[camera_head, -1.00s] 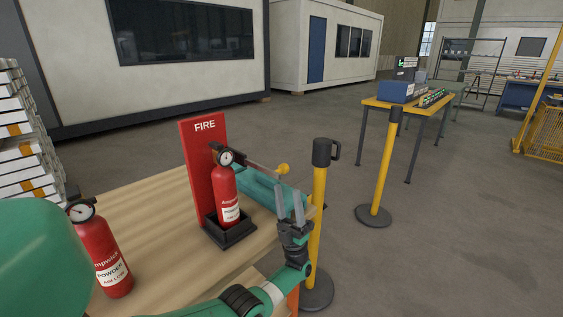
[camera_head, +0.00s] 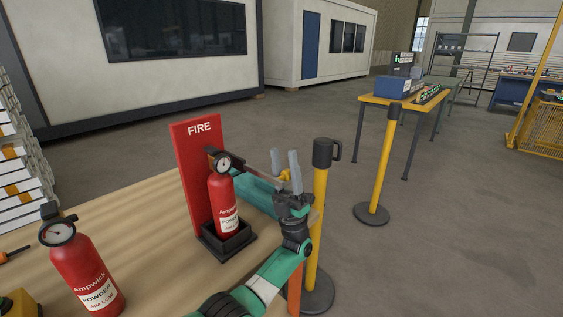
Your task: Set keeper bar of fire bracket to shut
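The fire bracket (camera_head: 188,170) is a red upright board marked FIRE with a black tray at its foot. A red extinguisher (camera_head: 220,190) stands upright in the tray, against the board. The thin keeper bar (camera_head: 256,168) sticks out to the right behind the extinguisher's head. Its yellow end knob is mostly hidden by my gripper fingers. My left gripper (camera_head: 286,165) points up at the bar's outer end, its two grey fingers apart. I cannot tell whether they touch the bar. My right gripper is not in view.
A second extinguisher (camera_head: 82,272) stands on the wooden bench (camera_head: 130,220) at the near left. A yellow post (camera_head: 321,190) stands just beyond the bench's right edge, close behind my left gripper. A yellow table (camera_head: 385,103) stands farther off.

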